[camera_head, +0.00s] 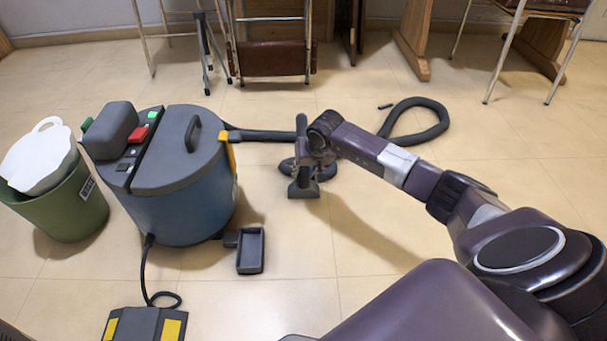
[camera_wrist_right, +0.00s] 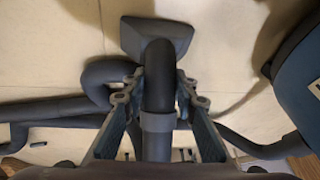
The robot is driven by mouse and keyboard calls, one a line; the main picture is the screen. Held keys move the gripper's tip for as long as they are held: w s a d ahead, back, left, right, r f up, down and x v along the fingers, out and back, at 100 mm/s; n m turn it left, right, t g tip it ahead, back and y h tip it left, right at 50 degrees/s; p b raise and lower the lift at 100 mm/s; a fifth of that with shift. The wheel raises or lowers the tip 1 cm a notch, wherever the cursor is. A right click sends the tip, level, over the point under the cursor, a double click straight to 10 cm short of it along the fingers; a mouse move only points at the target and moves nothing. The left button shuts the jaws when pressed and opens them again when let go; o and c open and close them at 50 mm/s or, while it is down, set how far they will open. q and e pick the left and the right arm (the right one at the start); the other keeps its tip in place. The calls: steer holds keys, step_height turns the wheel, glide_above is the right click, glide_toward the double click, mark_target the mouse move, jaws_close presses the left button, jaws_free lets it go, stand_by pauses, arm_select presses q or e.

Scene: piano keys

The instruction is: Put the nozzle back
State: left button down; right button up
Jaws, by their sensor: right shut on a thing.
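The dark grey nozzle (camera_head: 303,189) has a wide flat foot near the floor and a pipe (camera_head: 301,124) rising above my right gripper (camera_head: 308,168). In the right wrist view, my right gripper (camera_wrist_right: 159,98) is shut on the nozzle's curved pipe (camera_wrist_right: 158,75), and the wide foot (camera_wrist_right: 155,38) lies beyond the fingers. Whether the foot touches the floor is hard to tell. The blue vacuum cleaner (camera_head: 190,208) stands to the left, with a small open dark tray (camera_head: 250,268) at its lower right side. My left gripper is not in view.
A dark hose (camera_head: 265,135) runs from the vacuum behind the nozzle and loops on the floor at right (camera_head: 440,125). A pedal (camera_head: 145,325) lies in front. A green bin (camera_head: 70,215) stands at left. Chairs (camera_head: 275,58) stand at the back. Floor between tray and nozzle is clear.

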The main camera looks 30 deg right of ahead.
steer(key=o, duration=0.5)
steer(key=shift+f, duration=0.1)
steer(key=o, duration=0.5)
steer(key=shift+s+r+p, duration=0.15)
steer(key=shift+r+p, duration=0.25)
steer(key=shift+r, duration=0.15)
steer(key=shift+p+v, duration=4.25)
steer(key=shift+v, duration=1.35)
